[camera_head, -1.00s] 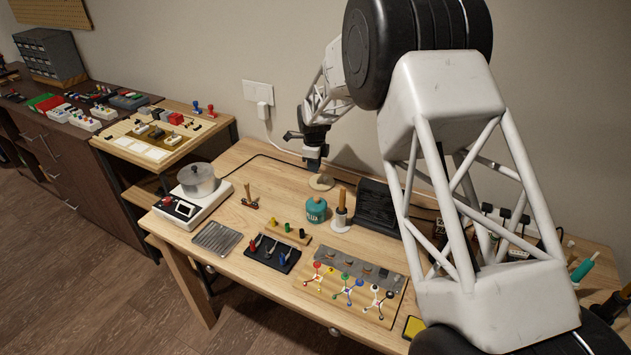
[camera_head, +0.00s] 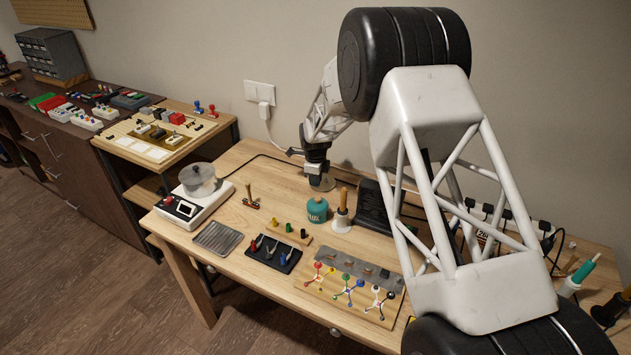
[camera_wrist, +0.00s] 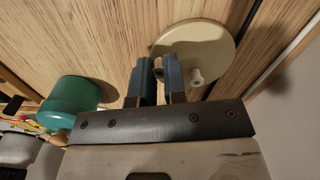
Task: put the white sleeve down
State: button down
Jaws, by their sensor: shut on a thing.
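My gripper (camera_wrist: 159,72) points down with its two dark fingers close together. Between the fingertips shows a small pale piece, the white sleeve (camera_wrist: 158,69); most of it is hidden by the fingers. Just beyond the fingertips is a round cream disc (camera_wrist: 208,42) on the wooden table, with a short pale peg (camera_wrist: 196,76) standing on it beside the right finger. In the head view my gripper (camera_head: 317,178) is low over the cream disc (camera_head: 325,186), and the sleeve cannot be made out there. Whether the sleeve touches the disc I cannot tell.
A green canister (camera_head: 317,210) stands in front of the disc, left of the gripper in the wrist view (camera_wrist: 72,103). A white holder with a wooden-handled tool (camera_head: 342,214) and a black case (camera_head: 372,206) stand to the right. Bare tabletop (camera_head: 285,180) lies left of the disc.

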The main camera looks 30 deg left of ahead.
jog(key=shift+f, duration=0.3)
jog(key=shift+f, duration=0.15)
jog(key=c, duration=1.2)
grip_release()
jog(key=shift+o, duration=0.2)
notch_tip(320, 180, up, 12)
jog(key=shift+r, duration=0.2)
